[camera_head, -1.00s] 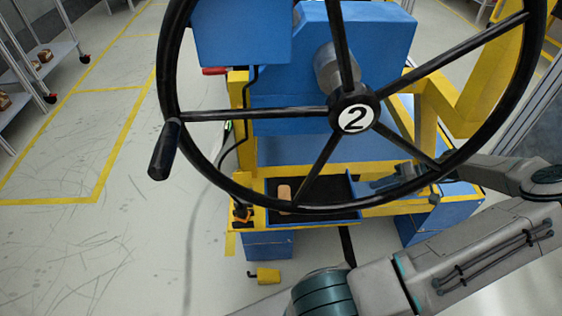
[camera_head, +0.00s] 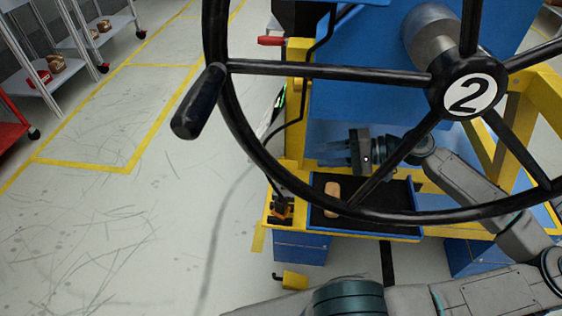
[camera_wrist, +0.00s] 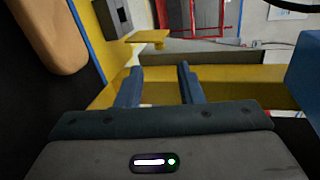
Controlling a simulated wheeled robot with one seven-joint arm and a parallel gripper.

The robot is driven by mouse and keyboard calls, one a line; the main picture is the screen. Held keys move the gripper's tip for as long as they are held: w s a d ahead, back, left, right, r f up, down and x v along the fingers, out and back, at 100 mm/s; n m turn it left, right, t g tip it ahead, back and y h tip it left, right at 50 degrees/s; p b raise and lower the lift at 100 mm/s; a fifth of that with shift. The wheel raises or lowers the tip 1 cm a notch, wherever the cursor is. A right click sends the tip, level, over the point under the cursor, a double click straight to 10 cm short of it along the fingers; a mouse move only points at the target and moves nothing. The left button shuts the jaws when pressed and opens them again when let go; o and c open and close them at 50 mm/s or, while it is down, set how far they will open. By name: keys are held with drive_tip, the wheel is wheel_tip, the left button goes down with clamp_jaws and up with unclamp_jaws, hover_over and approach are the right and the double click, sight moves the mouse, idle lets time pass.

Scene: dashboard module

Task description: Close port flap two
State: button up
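I cannot make out port flap two for certain in either view. A large black handwheel (camera_head: 330,71) with a round "2" plate (camera_head: 468,95) fills the front of the head view and hides part of the blue and yellow machine (camera_head: 362,85) behind it. My gripper (camera_head: 345,152) is behind the wheel, above the tray, with its fingers pointing left. In the wrist view my gripper (camera_wrist: 160,85) has its two fingers apart, with nothing between them. A small dark part with a green spot (camera_head: 278,108) sits left of the yellow post.
A black-lined tray (camera_head: 318,228) holds a tan rounded object (camera_head: 332,190), which also shows close up in the wrist view (camera_wrist: 50,30). The wheel's handle (camera_head: 198,102) sticks out at left. Shelves (camera_head: 60,70) stand at far left. The floor (camera_head: 110,220) between is clear.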

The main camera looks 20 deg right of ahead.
sight(283, 158)
drive_tip(key=b+x, duration=0.3)
drive_tip(key=x, duration=0.7)
drive_tip(key=shift+f, duration=0.15)
drive_tip(key=shift+w+a+f, duration=0.1)
drive_tip(key=shift+w+a, duration=0.2)
drive_tip(key=shift+a, duration=0.3)
drive_tip(key=shift+c, duration=0.3)
clamp_jaws()
